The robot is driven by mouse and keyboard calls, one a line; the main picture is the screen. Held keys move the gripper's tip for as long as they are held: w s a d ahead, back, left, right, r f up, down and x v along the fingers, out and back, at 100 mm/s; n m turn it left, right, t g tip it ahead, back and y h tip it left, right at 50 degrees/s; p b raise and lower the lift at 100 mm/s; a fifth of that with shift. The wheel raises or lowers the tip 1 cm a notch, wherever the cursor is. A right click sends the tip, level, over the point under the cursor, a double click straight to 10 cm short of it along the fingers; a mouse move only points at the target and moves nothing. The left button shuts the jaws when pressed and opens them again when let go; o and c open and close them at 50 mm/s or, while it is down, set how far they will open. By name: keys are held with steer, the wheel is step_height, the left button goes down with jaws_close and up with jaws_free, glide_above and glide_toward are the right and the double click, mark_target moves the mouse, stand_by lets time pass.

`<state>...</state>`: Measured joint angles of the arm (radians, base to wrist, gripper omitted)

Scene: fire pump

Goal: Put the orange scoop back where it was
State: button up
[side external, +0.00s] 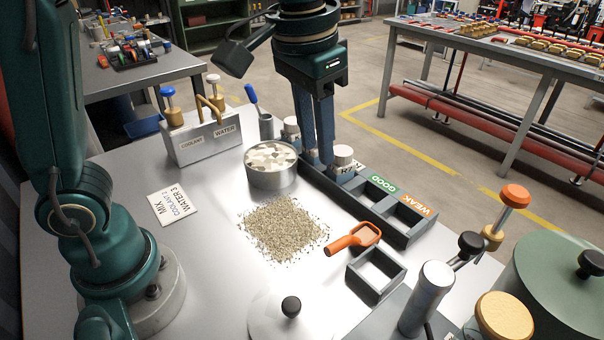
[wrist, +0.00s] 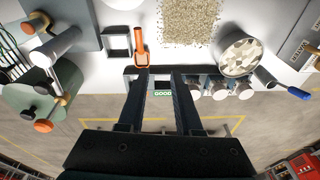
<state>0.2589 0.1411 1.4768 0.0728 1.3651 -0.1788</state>
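The orange scoop (side external: 351,239) lies on the metal table between the granule pile and a small dark square frame (side external: 378,290). Its bowl is beside the long dark rack and its handle points toward the table's front left. In the wrist view the scoop (wrist: 140,48) shows ahead of the left finger, beside the square frame (wrist: 105,42). My gripper (side external: 316,160) points down over the rack, at the white-capped jars, left of the scoop. In the wrist view my gripper (wrist: 162,75) has its fingers apart with nothing between them. The square frame looks empty.
The rack (side external: 395,233) has empty slots labelled GOOD and WEAK, and white-capped jars (side external: 343,155). A granule pile (side external: 283,228), a round tin of pale chunks (side external: 271,180) and a lid (side external: 290,320) are close by. A green pot (side external: 555,275) and metal cylinders stand at right.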

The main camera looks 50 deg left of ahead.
steer(key=s+a+f+t, duration=0.1)
steer(key=s+a+f, duration=0.1)
steer(key=s, duration=0.3)
steer(key=s+a+f+n+t, duration=0.1)
steer(key=s+a+f+t, duration=0.1)
steer(key=s, duration=0.4)
steer(key=shift+a+t, duration=0.3)
steer(key=shift+a, duration=0.55)
